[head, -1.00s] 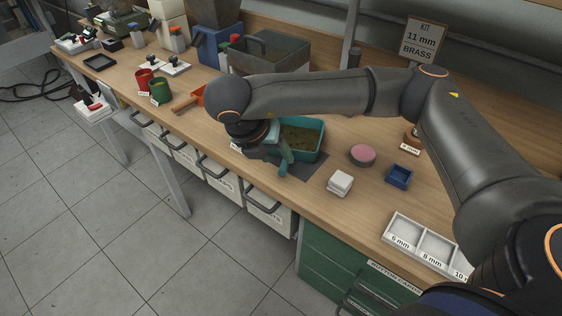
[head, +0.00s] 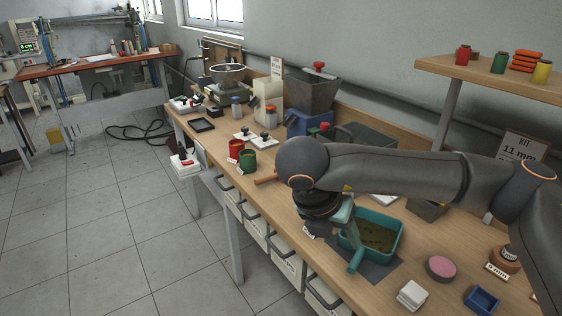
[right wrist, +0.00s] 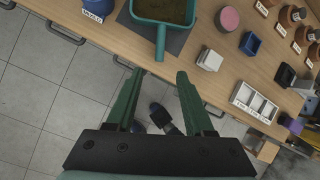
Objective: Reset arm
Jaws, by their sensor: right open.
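My right gripper (head: 352,238) hangs over the bench's front edge, beside the near-left side of a teal tray (head: 399,241) with dark contents. In the right wrist view its two green fingers (right wrist: 158,76) are spread apart with nothing between them. There the teal tray (right wrist: 187,22) lies beyond the fingertips, and its handle (right wrist: 160,46) points toward the gap between them. The gripper looks apart from the handle, though the exact clearance is hard to judge. My right arm reaches in from the right and hides part of the bench. My left gripper is in neither view.
A pink round pad (head: 441,268), a white block (head: 411,294) and a blue box (head: 482,299) stand right of the tray. Red (head: 236,149) and green (head: 248,160) cups stand left. A shelf (head: 490,77) overhangs at upper right.

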